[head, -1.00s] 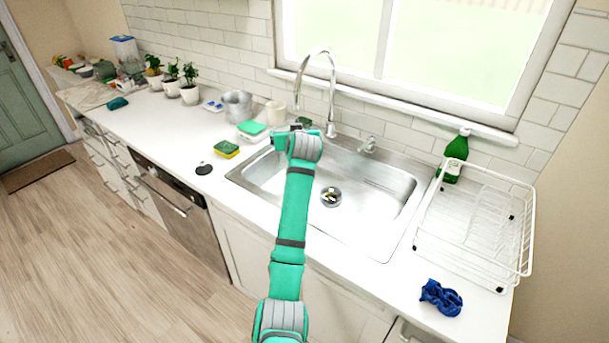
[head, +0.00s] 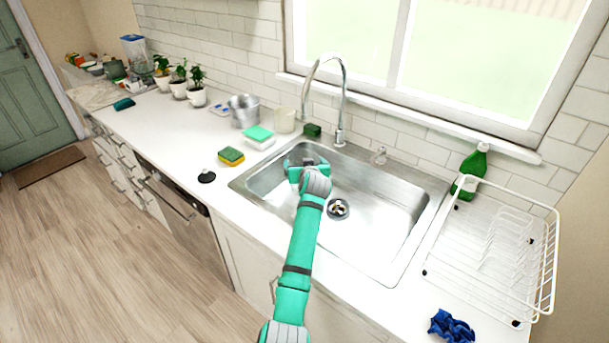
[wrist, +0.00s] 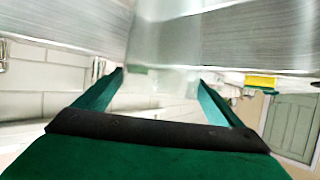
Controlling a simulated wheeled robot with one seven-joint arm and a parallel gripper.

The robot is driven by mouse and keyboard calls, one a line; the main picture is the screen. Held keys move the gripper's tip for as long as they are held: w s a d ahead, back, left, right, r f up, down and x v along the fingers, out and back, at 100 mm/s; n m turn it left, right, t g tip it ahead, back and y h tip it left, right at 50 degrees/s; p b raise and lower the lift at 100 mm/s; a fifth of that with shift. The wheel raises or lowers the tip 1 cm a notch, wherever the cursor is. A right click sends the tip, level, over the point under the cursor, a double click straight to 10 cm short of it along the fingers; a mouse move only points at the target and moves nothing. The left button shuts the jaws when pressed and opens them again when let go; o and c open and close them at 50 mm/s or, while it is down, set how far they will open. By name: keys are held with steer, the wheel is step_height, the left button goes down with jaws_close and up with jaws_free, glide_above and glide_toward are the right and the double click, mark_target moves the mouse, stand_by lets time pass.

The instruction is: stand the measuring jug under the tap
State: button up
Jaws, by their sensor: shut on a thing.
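My gripper (head: 306,165) is over the back left part of the sink, in front of and below the tap's spout. In the wrist view its two fingers (wrist: 160,82) are shut on a clear, see-through thing, apparently the measuring jug (wrist: 165,45). In the head view the jug is mostly hidden by my gripper, so I cannot tell whether it touches the sink floor. The chrome tap (head: 343,95) rises behind the sink, its curved spout coming down at the left. The steel sink (head: 385,215) has a round drain right of my wrist.
A cream beaker (head: 284,121), a metal pot (head: 243,111), a green-lidded box (head: 259,137) and a sponge (head: 231,156) stand left of the sink. A dish rack (head: 492,250), a green bottle (head: 469,172) and a blue cloth (head: 451,327) are at the right. The sink's right half is clear.

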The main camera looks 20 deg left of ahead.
steer(key=shift+f, duration=2.2)
steer(key=shift+d+f, duration=0.1)
steer(key=o, duration=1.3)
steer(key=shift+c, duration=0.2)
steer(key=v, duration=1.2)
